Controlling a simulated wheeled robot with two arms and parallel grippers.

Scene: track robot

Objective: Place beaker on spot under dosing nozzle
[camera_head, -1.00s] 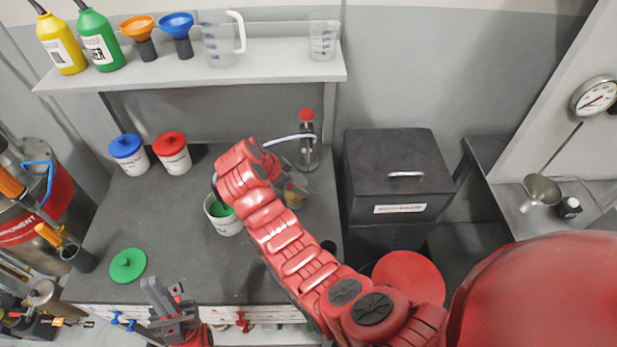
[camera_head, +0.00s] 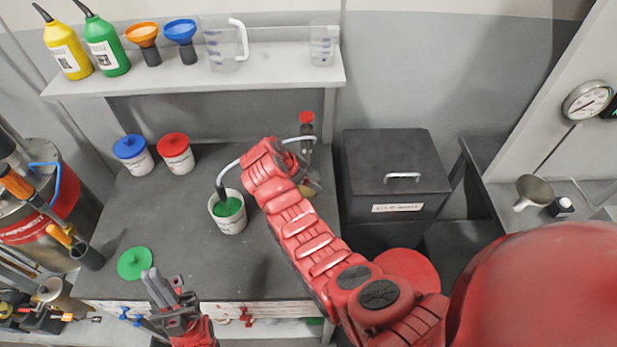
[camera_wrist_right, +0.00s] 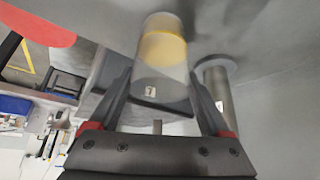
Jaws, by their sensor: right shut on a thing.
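My right gripper (camera_wrist_right: 160,110) is shut on a clear beaker (camera_wrist_right: 160,65) with a yellow band of contents, seen between its fingers in the right wrist view. In the head view this gripper is mostly hidden behind the red wrist, in front of the stand with a red top (camera_head: 307,120). A pale hose (camera_head: 233,165) arches left from behind my wrist to a dark nozzle tip (camera_head: 221,192) at a white tub with green contents (camera_head: 229,212). The spot under the nozzle cannot be made out. My left gripper (camera_head: 163,288) is at the front table edge; its jaw gap is unclear.
Tubs with blue (camera_head: 129,147) and red (camera_head: 173,145) lids stand at the back left. A green lid (camera_head: 135,263) lies at the front left. A black box (camera_head: 397,175) stands right of the table.

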